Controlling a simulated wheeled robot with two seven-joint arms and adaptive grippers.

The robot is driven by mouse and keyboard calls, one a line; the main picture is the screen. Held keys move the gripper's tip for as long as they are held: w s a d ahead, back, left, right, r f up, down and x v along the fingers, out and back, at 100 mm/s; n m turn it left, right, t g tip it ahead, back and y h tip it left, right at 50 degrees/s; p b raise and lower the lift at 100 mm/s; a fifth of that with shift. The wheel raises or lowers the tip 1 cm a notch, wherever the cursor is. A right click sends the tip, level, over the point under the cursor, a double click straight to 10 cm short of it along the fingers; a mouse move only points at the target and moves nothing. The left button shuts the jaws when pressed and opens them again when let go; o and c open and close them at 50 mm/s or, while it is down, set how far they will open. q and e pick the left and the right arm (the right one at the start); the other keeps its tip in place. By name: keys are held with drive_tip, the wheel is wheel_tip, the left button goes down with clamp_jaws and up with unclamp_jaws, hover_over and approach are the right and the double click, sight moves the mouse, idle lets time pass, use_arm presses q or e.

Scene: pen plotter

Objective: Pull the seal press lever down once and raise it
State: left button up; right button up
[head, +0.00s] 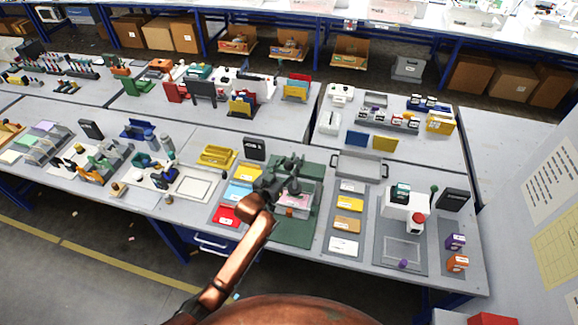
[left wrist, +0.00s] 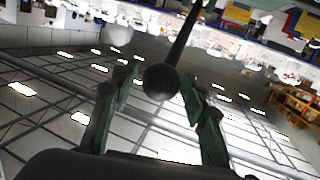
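The seal press stands on a green base plate (head: 292,238) at the front middle of the table. My left gripper (head: 287,168) is over the press and hides much of it, so the lever is hard to make out in the head view. In the left wrist view, the lever's dark ball knob (left wrist: 161,82) on a thin rod (left wrist: 184,38) lies between the two fingers of my left gripper (left wrist: 155,92). The fingers are open, with a visible gap on each side of the knob. My right gripper is not in view.
Coloured cards, including a red one (head: 225,215), lie left of the press. A grey board with cards (head: 344,246) lies to its right. A black sign (head: 254,148) and a grey tray (head: 360,164) stand behind. A white machine (head: 397,209) stands farther right.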

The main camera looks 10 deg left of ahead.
use_arm(q)
drive_tip(key=shift+o, duration=0.4)
drive_tip(key=shift+s+a+f, duration=0.1)
drive_tip(key=shift+s+a, duration=0.1)
drive_tip(key=shift+s, duration=0.1)
drive_tip(key=v, duration=1.1)
drive_tip(key=shift+s, duration=0.2)
